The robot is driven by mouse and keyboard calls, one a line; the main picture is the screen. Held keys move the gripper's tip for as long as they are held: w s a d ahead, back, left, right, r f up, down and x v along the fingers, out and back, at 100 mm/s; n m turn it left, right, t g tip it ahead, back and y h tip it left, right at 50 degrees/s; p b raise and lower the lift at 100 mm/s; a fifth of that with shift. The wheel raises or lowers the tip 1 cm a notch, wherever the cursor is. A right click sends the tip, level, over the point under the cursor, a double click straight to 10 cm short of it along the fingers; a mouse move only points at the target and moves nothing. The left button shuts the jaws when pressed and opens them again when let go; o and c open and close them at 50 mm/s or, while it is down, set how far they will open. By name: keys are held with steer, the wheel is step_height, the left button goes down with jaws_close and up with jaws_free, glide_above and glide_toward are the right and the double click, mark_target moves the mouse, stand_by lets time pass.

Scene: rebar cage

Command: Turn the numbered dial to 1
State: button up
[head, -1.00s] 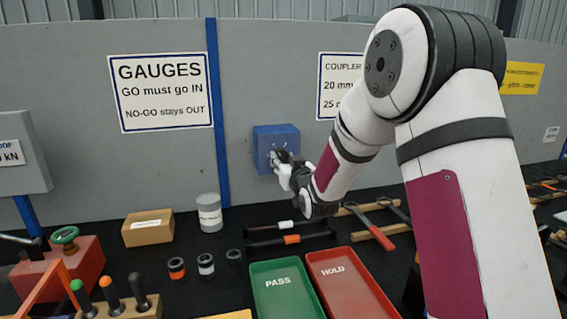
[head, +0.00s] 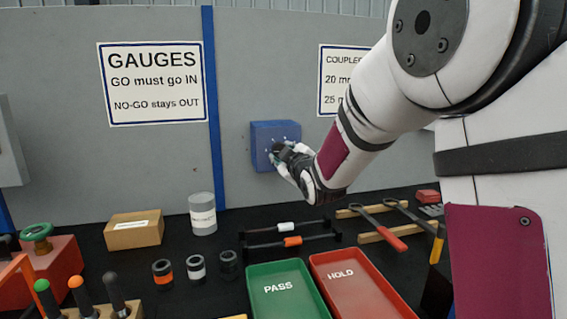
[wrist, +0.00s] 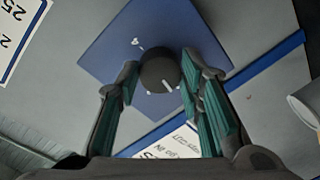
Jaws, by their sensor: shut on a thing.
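The dial (wrist: 160,72) is a dark round knob with a white pointer line, mounted on a blue box (wrist: 110,50). In the wrist view its pointer is toward the lower right of the knob's face. Small white marks sit around it, too small to read. My gripper (wrist: 161,73) has its two teal-padded fingers on either side of the knob and is shut on it. In the head view the blue box (head: 262,132) is on the grey wall, and my gripper (head: 281,158) is against its front, hiding much of the dial.
Below on the black bench are a green PASS tray (head: 262,278), a red HOLD tray (head: 378,289), a cardboard box (head: 133,232) and a grey cylinder (head: 203,216). Rods, pliers-like tools and several rings lie around. A blue wall strip (head: 213,110) runs left of the box.

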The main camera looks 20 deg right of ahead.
steer(key=shift+n+b, duration=0.5)
steer(key=shift+n, duration=0.2)
steer(key=o, duration=1.2)
steer(key=shift+c, duration=0.2)
steer(key=s, duration=1.2)
steer(key=shift+d+r, duration=0.15)
steer(key=shift+r, duration=0.2)
